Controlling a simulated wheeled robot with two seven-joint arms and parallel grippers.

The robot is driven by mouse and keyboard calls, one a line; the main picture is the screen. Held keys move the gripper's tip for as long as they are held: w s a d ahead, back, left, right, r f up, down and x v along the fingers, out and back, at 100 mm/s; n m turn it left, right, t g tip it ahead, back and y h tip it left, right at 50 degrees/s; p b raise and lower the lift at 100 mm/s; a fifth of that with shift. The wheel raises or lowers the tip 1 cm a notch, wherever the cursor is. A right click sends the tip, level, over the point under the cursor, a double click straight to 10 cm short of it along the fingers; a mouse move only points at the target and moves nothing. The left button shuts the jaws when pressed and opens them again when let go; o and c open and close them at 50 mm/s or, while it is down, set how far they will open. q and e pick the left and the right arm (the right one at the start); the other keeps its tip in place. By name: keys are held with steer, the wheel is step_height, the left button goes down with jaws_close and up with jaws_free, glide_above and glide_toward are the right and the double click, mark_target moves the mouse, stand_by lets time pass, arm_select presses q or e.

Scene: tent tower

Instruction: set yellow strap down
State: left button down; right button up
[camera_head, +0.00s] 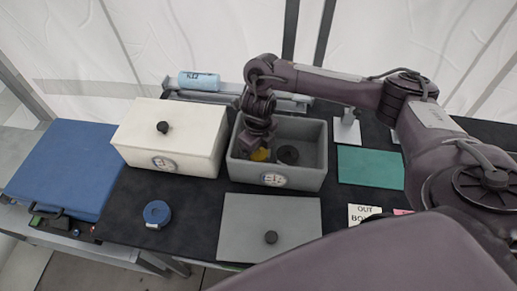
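The yellow strap (261,155) shows as a small yellow patch inside the open grey box (310,180), towards its left side. My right gripper (259,151) reaches down into that box from above, right at the strap. The fingers hide part of the strap, and I cannot tell whether they are closed on it or whether it touches the box floor. A dark round item (288,154) lies in the box to the right of the strap. My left gripper is not in view.
A white box (190,140) with a knobbed lid stands left of the grey box. A grey lid (245,225) lies in front, with a blue roll (157,213) to its left. A green mat (370,168) and an "OUT BOX" card (362,213) lie right. A blue case (60,165) sits far left.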

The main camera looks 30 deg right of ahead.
mark_target(259, 152)
steer(key=shift+r+p, duration=0.35)
steer(key=shift+r, duration=0.3)
step_height(259, 152, up, 11)
steer(key=p, duration=0.2)
stand_by(0.4)
